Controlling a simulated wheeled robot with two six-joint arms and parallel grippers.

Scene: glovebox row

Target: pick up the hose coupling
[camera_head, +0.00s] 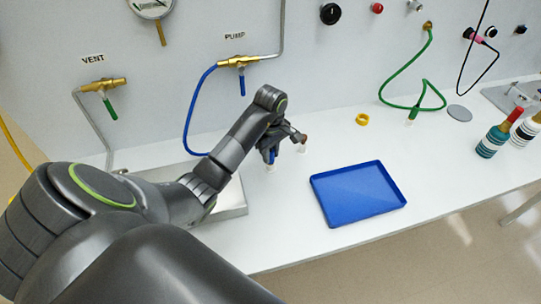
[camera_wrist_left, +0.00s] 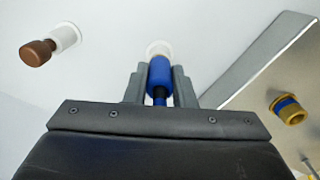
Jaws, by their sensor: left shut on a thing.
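My left gripper (camera_head: 275,140) is shut on a blue cylindrical piece (camera_head: 272,156), which looks like the hose coupling. In the left wrist view this coupling (camera_wrist_left: 160,73) sits between the two fingers (camera_wrist_left: 160,90), with a white round piece (camera_wrist_left: 159,48) at its far end. I cannot tell whether it touches the bench. The blue hose (camera_head: 189,120) runs down from the pump valve and goes out of sight behind my left arm, so its joint to the coupling is hidden. My right gripper is not in view.
A brown-topped piece with a white base (camera_wrist_left: 40,50) stands close beside the gripper. A metal tray (camera_head: 234,203) lies partly under my arm; a brass fitting with a blue ring (camera_wrist_left: 289,108) is in it. A blue tray (camera_head: 360,190) and a yellow ring (camera_head: 362,119) are to the right.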

